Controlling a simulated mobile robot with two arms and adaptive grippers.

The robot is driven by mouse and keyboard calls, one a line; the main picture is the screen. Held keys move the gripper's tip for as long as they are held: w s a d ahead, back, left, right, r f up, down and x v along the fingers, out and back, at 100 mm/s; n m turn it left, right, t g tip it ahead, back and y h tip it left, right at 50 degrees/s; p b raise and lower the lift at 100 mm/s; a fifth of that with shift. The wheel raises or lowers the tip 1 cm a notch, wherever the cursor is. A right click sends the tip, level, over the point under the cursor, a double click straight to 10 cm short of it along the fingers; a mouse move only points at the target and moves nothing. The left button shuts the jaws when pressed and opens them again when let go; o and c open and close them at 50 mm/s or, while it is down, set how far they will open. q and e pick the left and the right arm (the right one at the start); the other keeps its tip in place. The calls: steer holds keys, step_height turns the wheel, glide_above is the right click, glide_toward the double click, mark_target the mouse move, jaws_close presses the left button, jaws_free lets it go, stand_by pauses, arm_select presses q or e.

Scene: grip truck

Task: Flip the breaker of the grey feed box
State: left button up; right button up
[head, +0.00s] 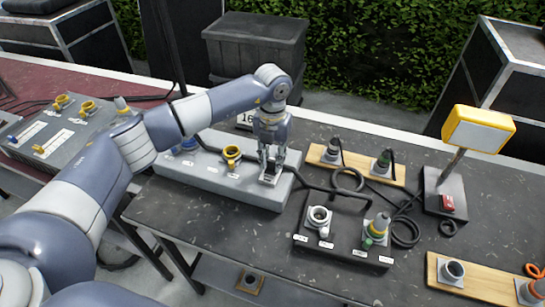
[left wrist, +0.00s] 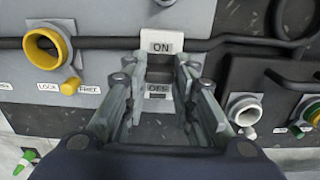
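The grey feed box (head: 220,178) is a long, low box on the dark table, with a yellow-ringed socket (head: 232,155) on its top. My left gripper (head: 269,170) points down over the box's right end, where the breaker is. In the left wrist view the breaker (left wrist: 159,72) shows between the fingers of my left gripper (left wrist: 160,80), with an ON label above and an OFF label below. The fingers stand apart, one on each side of it. I cannot tell whether they touch it, or its lever's position. My right gripper is not in view.
A black box (head: 345,250) with sockets and a cable stands right of the feed box. A yellow-framed sign (head: 478,130) stands at the right. Another grey panel (head: 50,140) is at the left. Black cables cross the table.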

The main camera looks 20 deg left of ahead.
arm_select(q)
steer(key=shift+c, duration=1.2)
steer(key=g+b, duration=0.1)
steer(key=w+g+b, duration=0.1)
steer(key=b, duration=0.1)
steer(key=shift+w+f, duration=0.1)
steer(key=shift+f, duration=0.15)
steer(key=b, duration=0.1)
steer(key=g+b, duration=0.1)
steer(key=b, duration=0.1)
steer(key=shift+w+f, duration=0.2)
steer(key=shift+w, duration=0.05)
steer(key=shift+w+r+g+b, duration=0.1)
steer(key=shift+g+b, duration=0.5)
steer(key=shift+b, duration=0.5)
steer(key=shift+r, duration=0.1)
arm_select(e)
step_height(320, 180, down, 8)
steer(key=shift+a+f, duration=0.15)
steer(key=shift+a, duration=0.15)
arm_select(q)
steer(key=o, duration=1.1)
steer(key=shift+c, duration=0.2)
